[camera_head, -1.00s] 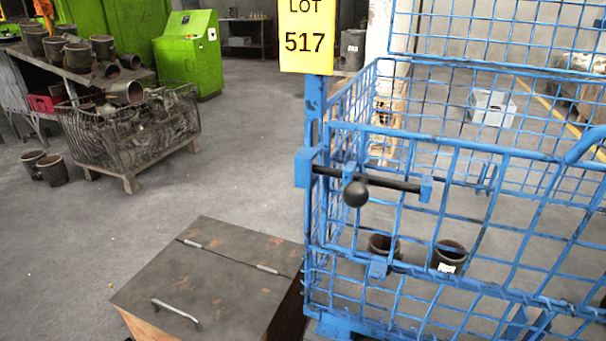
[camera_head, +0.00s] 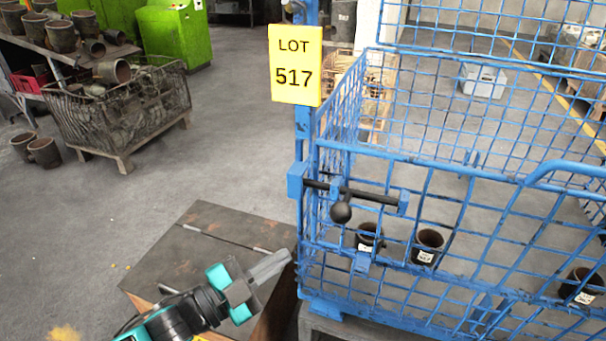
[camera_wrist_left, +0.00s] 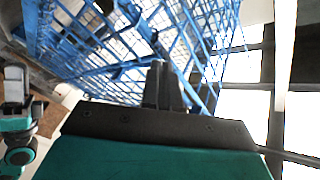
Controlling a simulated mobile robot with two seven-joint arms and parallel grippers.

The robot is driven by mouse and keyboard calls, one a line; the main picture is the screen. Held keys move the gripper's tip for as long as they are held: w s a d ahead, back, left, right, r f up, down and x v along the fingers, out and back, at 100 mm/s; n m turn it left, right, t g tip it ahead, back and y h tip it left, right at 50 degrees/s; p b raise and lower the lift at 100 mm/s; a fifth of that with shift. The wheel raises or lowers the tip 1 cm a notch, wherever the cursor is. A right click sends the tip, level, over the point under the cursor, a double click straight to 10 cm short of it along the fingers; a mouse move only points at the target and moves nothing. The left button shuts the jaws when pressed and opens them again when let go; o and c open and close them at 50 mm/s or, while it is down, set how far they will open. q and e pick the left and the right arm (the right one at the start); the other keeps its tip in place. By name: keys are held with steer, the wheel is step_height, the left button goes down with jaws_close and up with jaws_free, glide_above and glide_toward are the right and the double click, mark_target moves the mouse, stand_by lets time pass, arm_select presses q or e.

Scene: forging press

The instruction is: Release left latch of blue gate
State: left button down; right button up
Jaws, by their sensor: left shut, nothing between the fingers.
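The blue gate (camera_head: 455,215) is the wire-mesh front of the blue cage. Its left latch (camera_head: 341,211) is a black horizontal bolt with a round black knob, lying across the gate's upper left corner in the head view. The bolt reaches the blue corner post (camera_head: 297,180). My left gripper (camera_head: 287,258) is shut and empty, below and left of the knob and apart from it. Its fingers also show in the left wrist view (camera_wrist_left: 162,85), with blue mesh beyond them. In that view, a grey and teal part of mine at the left edge may be my right gripper (camera_wrist_left: 15,88).
A yellow LOT 517 sign (camera_head: 296,66) is on the corner post. A dark lidded box (camera_head: 205,240) stands below left of the gate, behind my left arm. Dark cups (camera_head: 428,246) stand inside the cage. A wire basket (camera_head: 120,105) stands farther left, with open floor between.

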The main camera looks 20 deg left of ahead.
arm_select(q)
steer(key=s+a+r+m+g+h+p, duration=0.2)
steer(key=r+m+g, duration=0.4)
steer(key=m, duration=0.3)
steer(key=s+a+r+m+g+h+p, duration=0.3)
steer(key=a+r+m+g+h+p, duration=0.1)
steer(key=m, duration=0.5)
step_height(320, 180, up, 4)
steer(key=a+g+h, duration=0.1)
steer(key=g+h, duration=0.1)
steer(key=h, duration=0.1)
steer(key=shift+s+a+f+g, duration=0.15)
steer(key=shift+s+a+g, duration=0.1)
steer(key=shift+g, duration=0.05)
arm_select(e)
steer(key=shift+h, duration=0.3)
steer(key=r, duration=0.1)
steer(key=d+r, duration=0.1)
steer(key=r, duration=0.1)
steer(key=s+r, duration=0.1)
steer(key=shift+d+r, duration=0.35)
steer(key=shift+d, duration=0.05)
arm_select(q)
steer(key=p+x, duration=0.1)
steer(key=x, duration=1.3)
steer(key=shift+p, duration=0.35)
arm_select(e)
steer(key=shift+r, duration=0.5)
steer(key=shift+s+d+f, duration=0.1)
steer(key=shift+d, duration=0.05)
